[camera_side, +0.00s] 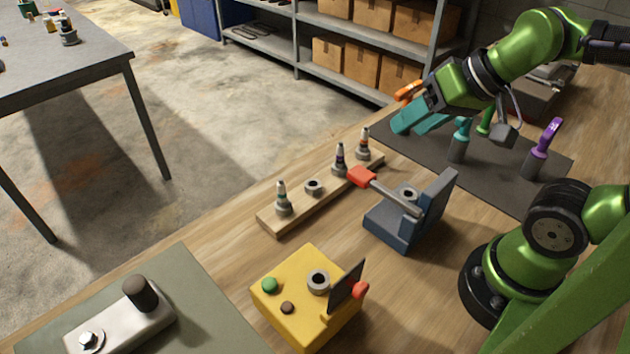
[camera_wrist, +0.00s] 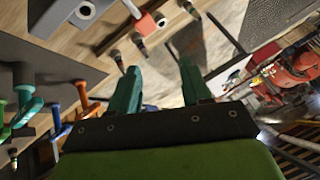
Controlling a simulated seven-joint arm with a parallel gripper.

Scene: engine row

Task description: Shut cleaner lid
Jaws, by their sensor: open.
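The cleaner appears to be the yellow box (camera_side: 290,300) at the front of the bench, with a green button, a dark button and a grey round port on top. Its dark lid (camera_side: 346,286) stands raised at the box's right edge, with a red knob (camera_side: 361,290) on it. The port is uncovered. My gripper (camera_side: 420,116) is far behind the box, above the dark mat's left end. Its teal fingers are apart and empty, as the wrist view (camera_wrist: 160,76) also shows. I do not make out the yellow box in the wrist view.
A blue fixture (camera_side: 405,222) with a red-tipped lever (camera_side: 362,177) stands between my gripper and the box. A wooden rail (camera_side: 325,190) holds several plugs. Handled tools, including a purple one (camera_side: 541,150), stand on the dark mat (camera_side: 500,178). A grey-green mat (camera_side: 200,290) lies front left.

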